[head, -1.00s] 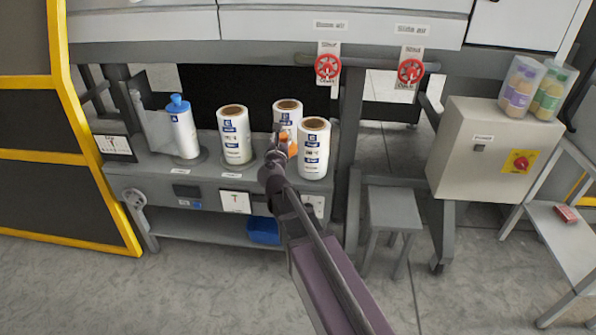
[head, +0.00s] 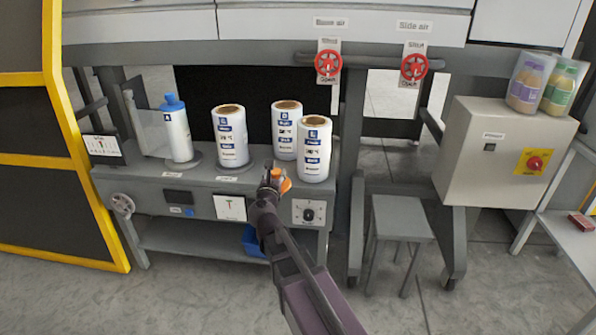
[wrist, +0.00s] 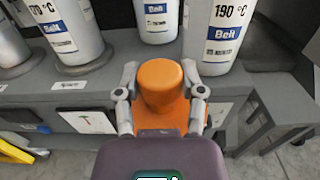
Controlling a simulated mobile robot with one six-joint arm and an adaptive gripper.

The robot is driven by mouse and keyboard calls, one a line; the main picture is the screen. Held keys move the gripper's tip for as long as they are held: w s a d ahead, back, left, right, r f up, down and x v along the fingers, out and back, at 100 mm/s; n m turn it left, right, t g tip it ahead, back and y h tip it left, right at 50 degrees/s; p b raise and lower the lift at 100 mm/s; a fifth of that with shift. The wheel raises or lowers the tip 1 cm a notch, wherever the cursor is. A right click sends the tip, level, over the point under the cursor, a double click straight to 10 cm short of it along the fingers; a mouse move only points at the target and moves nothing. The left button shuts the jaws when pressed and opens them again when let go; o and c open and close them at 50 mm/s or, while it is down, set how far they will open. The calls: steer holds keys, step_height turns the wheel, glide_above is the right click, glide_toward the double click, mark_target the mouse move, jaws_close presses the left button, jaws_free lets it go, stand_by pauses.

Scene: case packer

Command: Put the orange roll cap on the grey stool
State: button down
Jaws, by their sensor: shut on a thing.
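My gripper (head: 275,178) is shut on the orange roll cap (head: 285,184), held in front of the shelf with the rolls. In the wrist view the cap (wrist: 160,84) sits between the two fingers (wrist: 162,92). The grey stool (head: 402,216) stands on the floor to the right of the shelf, its top bare. My gripper is left of the stool and apart from it. The stool seems to show partly at the right of the wrist view (wrist: 285,100).
Several white labelled rolls, one (head: 232,136) among them, stand on the grey shelf (head: 200,184). A blue-topped roll (head: 177,130) stands at its left. A grey control box (head: 500,150) is right of the stool. A dark post (head: 350,180) stands between shelf and stool.

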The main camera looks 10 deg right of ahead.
steer(key=shift+w, duration=0.1)
stand_by(0.3)
steer(key=a+f+b+x, duration=0.1)
steer(key=a+x, duration=0.1)
steer(key=x, duration=1.3)
steer(key=shift+w+f, duration=0.35)
steer(key=shift+w, duration=0.3)
steer(key=shift+d+b, duration=0.15)
steer(key=shift+b, duration=0.15)
steer(key=shift+f+b, duration=1.7)
steer(key=shift+f, duration=0.05)
steer(key=shift+f, duration=0.2)
steer(key=shift+c, duration=1)
jaws_free()
steer(key=shift+r, duration=0.1)
steer(key=shift+s+r, duration=0.1)
steer(key=shift+r, duration=0.1)
